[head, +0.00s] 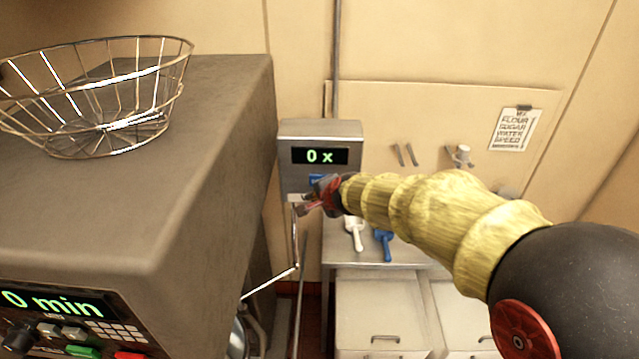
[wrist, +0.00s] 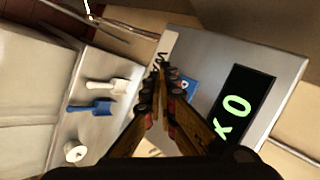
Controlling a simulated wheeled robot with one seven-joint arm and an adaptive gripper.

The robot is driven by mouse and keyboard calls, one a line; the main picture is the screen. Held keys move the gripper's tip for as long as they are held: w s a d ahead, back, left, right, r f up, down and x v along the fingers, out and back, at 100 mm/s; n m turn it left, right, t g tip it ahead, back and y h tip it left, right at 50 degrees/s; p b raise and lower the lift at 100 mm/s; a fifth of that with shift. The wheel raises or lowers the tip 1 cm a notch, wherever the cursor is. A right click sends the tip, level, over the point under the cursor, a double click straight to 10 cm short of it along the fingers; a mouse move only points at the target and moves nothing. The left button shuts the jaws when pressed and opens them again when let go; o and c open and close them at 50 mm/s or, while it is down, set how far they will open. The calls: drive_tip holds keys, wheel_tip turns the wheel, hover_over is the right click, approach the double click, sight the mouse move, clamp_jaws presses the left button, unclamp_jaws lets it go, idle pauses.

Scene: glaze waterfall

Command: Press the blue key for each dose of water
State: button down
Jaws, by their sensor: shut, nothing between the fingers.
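The water dosing box (head: 320,133) is a grey metal unit on the back wall, with a green display (head: 320,156) reading "0 x". My gripper (head: 306,206) is shut and empty, just in front of the box near the key. In the wrist view, the fingertips (wrist: 160,75) are together, just beside the blue key (wrist: 189,88). I cannot tell whether they touch the box. The display also shows in the wrist view (wrist: 240,105).
A grey machine (head: 200,120) with a wire basket (head: 110,120) on top and a "0 min" panel (head: 60,300) stands at left. A white scoop (head: 354,236) and a blue scoop (head: 384,245) lie on the counter below. A thin metal pipe (head: 296,240) hangs under the box.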

drive_tip(key=shift+w, duration=1.5)
drive_tip(key=shift+w, duration=0.15)
drive_tip(key=shift+w, duration=0.3)
drive_tip(key=shift+w+d, duration=0.1)
drive_tip(key=shift+w, duration=0.35)
idle(1.1)
drive_tip(key=shift+s, duration=0.95)
drive_tip(key=shift+s, duration=2.5)
idle(1.0)
